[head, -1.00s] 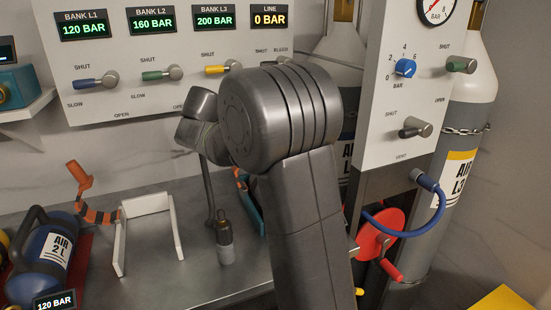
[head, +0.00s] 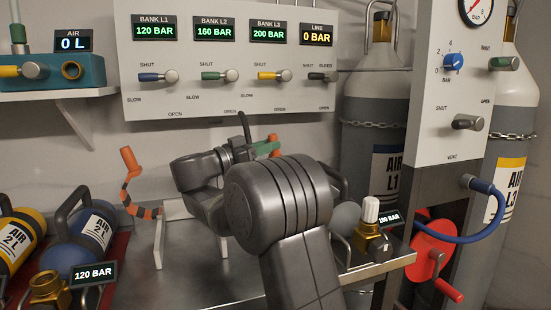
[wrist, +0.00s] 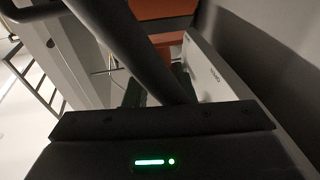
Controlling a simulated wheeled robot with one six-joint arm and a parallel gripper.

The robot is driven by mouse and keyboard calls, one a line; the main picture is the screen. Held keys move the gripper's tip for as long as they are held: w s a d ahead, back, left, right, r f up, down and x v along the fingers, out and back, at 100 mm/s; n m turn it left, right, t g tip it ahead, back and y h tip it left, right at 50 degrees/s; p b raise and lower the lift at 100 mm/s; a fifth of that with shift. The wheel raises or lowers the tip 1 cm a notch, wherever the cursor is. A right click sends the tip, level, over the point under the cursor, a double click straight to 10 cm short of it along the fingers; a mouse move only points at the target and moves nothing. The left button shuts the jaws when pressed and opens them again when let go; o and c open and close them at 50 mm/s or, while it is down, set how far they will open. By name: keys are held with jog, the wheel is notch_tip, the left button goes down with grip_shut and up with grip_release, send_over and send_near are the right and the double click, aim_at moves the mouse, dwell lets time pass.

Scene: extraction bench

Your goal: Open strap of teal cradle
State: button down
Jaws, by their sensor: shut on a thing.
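The teal cradle itself is mostly hidden behind my arm in the head view. A teal-green strap piece (head: 262,150) with an orange end (head: 274,141) shows just above my forearm, near the wrist. My gripper (head: 250,147) is at this strap, shut on it; the fingertips are hard to make out. In the wrist view an orange surface (wrist: 160,27) lies beyond a dark bar that crosses the picture. The contact itself is not clear there.
A white cradle (head: 162,245) with a raised orange strap (head: 128,170) stands left of my arm. Blue (head: 92,238) and yellow (head: 18,240) cylinders lie at far left. The valve panel (head: 205,95) is behind.

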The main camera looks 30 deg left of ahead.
jog(key=shift+s+a+f+t+h+b, duration=0.3)
jog(key=shift+s+a+f+t+b, duration=0.2)
jog(key=shift+b, duration=0.2)
jog(key=c, duration=1.2)
grip_release()
jog(key=shift+s, duration=0.1)
jog(key=shift+c, duration=0.2)
jog(key=shift+r, duration=0.1)
notch_tip(320, 180, up, 10)
jog(key=p, duration=0.3)
jog(key=shift+p, duration=0.3)
